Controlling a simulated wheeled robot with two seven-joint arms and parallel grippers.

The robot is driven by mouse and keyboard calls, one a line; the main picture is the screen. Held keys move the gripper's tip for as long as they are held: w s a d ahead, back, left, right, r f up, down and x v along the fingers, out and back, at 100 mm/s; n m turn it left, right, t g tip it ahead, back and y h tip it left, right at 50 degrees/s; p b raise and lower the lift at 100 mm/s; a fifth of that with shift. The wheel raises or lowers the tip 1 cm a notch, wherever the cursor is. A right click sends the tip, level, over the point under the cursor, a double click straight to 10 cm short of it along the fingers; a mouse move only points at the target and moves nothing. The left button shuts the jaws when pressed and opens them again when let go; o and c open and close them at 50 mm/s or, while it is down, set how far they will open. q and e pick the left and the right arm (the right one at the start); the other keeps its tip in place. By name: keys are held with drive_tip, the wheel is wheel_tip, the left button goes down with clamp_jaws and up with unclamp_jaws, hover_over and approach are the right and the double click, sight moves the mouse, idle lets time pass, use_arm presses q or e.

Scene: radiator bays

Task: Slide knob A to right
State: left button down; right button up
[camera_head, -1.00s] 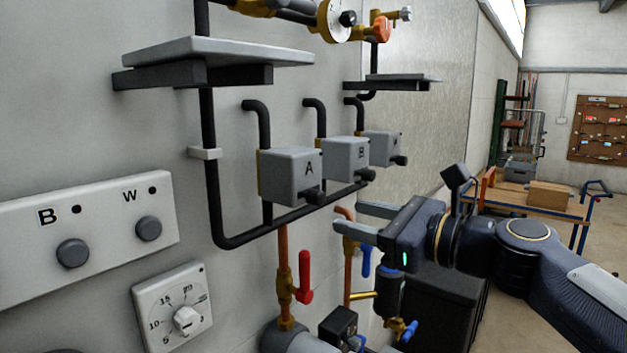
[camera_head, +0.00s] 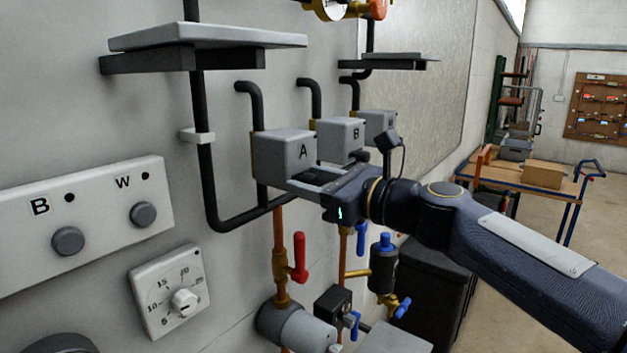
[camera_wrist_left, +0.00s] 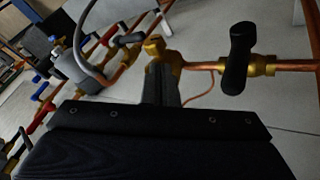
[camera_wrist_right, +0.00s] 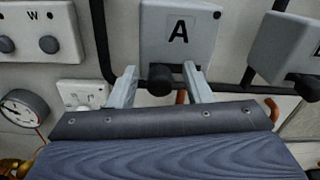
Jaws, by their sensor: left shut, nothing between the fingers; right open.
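Knob A is a dark round knob (camera_wrist_right: 160,80) on the lower front of the grey box marked A (camera_wrist_right: 176,30); the box also shows in the head view (camera_head: 286,152). My right gripper (camera_wrist_right: 160,84) is open, with one finger on each side of the knob. I cannot tell whether either finger touches it. In the head view my right gripper (camera_head: 312,180) reaches box A from the right, and its fingers and body hide the knob. My left gripper (camera_wrist_left: 165,85) is shut and empty in the left wrist view, near copper pipes and brass fittings.
Box B (camera_head: 341,138) stands just right of box A, close to my right gripper. A grey shelf (camera_head: 210,38) juts out above. A red-handled valve (camera_head: 299,257) and a blue-handled valve (camera_head: 361,240) are below. A black pipe (camera_head: 205,150) runs left of box A.

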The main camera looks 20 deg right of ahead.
clamp_jaws()
drive_tip(key=w+d, duration=0.2)
drive_tip(key=d, duration=0.1)
drive_tip(key=shift+w+d, duration=0.1)
drive_tip(key=shift+w, duration=0.05)
drive_tip(key=shift+c, duration=2.2)
unclamp_jaws()
drive_tip(key=o, duration=0.4)
drive_tip(key=shift+w+d, duration=0.1)
drive_tip(key=shift+o, duration=0.2)
